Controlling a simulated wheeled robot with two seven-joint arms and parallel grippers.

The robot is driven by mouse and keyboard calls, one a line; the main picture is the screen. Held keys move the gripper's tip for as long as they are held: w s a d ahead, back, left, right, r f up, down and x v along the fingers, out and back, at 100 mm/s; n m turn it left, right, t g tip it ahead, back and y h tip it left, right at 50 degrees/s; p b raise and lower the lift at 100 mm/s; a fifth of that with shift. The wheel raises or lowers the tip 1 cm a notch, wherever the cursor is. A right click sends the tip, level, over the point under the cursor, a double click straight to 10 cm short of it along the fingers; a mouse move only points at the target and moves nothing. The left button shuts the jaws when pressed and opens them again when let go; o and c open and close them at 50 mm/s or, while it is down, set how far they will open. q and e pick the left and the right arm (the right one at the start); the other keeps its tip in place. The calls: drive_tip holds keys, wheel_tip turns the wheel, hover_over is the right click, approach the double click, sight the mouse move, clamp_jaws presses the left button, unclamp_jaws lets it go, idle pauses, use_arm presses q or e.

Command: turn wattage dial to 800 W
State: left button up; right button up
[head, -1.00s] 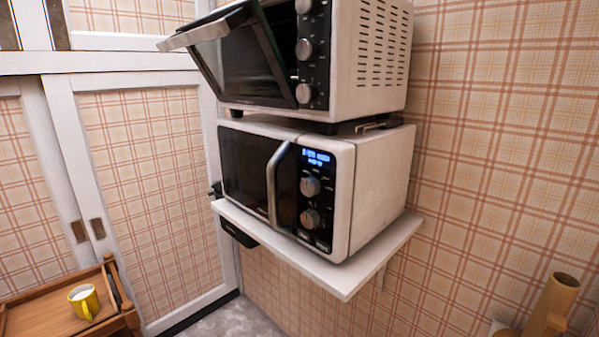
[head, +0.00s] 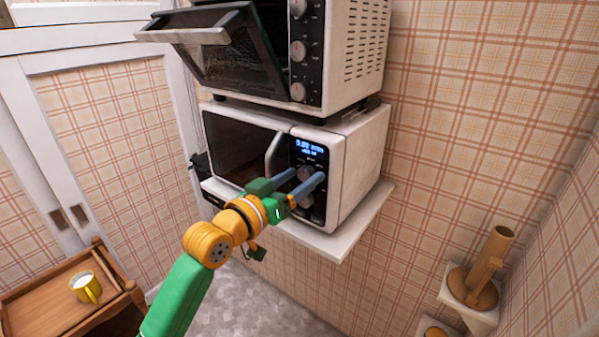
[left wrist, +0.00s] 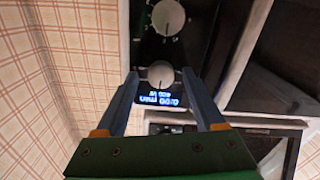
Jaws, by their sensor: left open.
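The white microwave (head: 357,165) stands on a wall shelf, with a black control panel, a lit blue display (head: 309,148) and two round dials. The upper dial (head: 305,173) shows between my fingers in the head view; the lower dial (head: 306,200) is just below. My left gripper (head: 308,174) is open, its two blue fingers reaching toward the panel. In the left wrist view, which shows the panel upside down, the upper dial (left wrist: 161,74) lies between the fingers, and the lower dial (left wrist: 168,17) is beyond. I cannot tell whether the fingers touch the dial.
A toaster oven (head: 352,55) with its door (head: 220,55) tilted open sits on top of the microwave. The white shelf (head: 345,235) sticks out below. A yellow mug (head: 92,291) stands on a wooden cart (head: 40,290) at lower left. A cat post (head: 482,270) is at right.

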use_arm(q)
drive_tip(key=shift+a, duration=0.1)
clamp_jaws()
drive_tip(key=shift+m, duration=0.3)
drive_tip(key=m, duration=0.2)
drive_tip(key=shift+m, duration=0.4)
drive_tip(key=m, duration=0.4)
drive_tip(key=shift+m+p, duration=0.3)
drive_tip(key=shift+p, duration=0.05)
drive_tip(key=m+p, duration=0.1)
drive_tip(key=m, duration=0.4)
drive_tip(key=shift+p, duration=0.4)
drive_tip(key=shift+f+m+p, duration=0.1)
drive_tip(key=shift+m+p, duration=0.7)
drive_tip(key=shift+m, duration=1.6)
